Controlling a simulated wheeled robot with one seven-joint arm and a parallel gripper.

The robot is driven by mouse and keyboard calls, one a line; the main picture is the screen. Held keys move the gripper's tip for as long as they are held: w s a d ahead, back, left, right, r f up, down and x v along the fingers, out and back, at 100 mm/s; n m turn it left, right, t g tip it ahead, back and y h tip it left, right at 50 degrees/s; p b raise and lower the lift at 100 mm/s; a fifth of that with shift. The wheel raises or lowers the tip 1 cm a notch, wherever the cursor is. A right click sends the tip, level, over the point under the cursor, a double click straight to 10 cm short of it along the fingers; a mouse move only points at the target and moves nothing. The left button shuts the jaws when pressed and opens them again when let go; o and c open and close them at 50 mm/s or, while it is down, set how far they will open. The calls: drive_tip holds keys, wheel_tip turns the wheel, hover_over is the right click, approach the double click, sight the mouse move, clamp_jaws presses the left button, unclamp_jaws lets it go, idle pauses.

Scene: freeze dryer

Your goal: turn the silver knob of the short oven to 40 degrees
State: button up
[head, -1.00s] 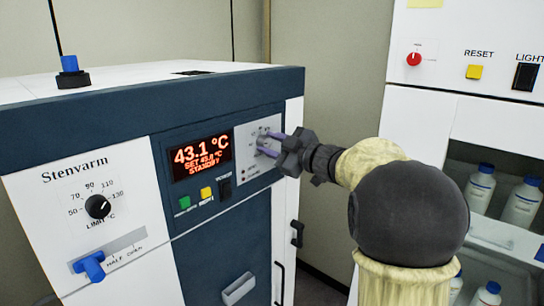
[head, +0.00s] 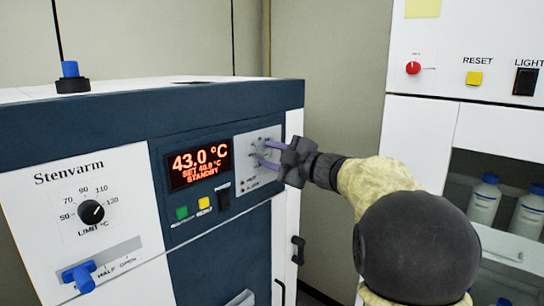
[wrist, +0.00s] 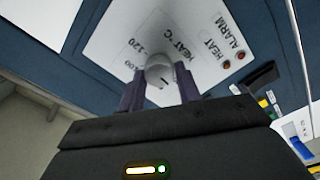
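The short oven (head: 95,180) is the Stenvarm cabinet with a dark blue front panel. Its red display (head: 199,165) shows 43.0 °C, and the smaller set line seems to read 40.0 °C with STANDBY below. The silver knob (wrist: 160,71) is a small round knob with a dark mark on the HEAT °C panel (wrist: 120,38). In the wrist view it sits between my two fingers, one close on each side. My gripper (head: 264,153) reaches the panel from the right and looks shut on the knob. In the head view the fingers largely hide the knob.
Below the display are a green button (head: 182,213), a yellow button (head: 204,203) and a black switch (head: 224,199). The black limit knob (head: 91,211) and blue lever (head: 80,275) are further left. A white cabinet (head: 416,135) with bottles stands right, beside my arm.

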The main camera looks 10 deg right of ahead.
drive_tip(key=o, duration=0.3)
drive_tip(key=shift+o, duration=0.2)
drive_tip(key=b+v, duration=0.5)
drive_tip(key=v, duration=1.2)
drive_tip(key=shift+s+d, duration=0.15)
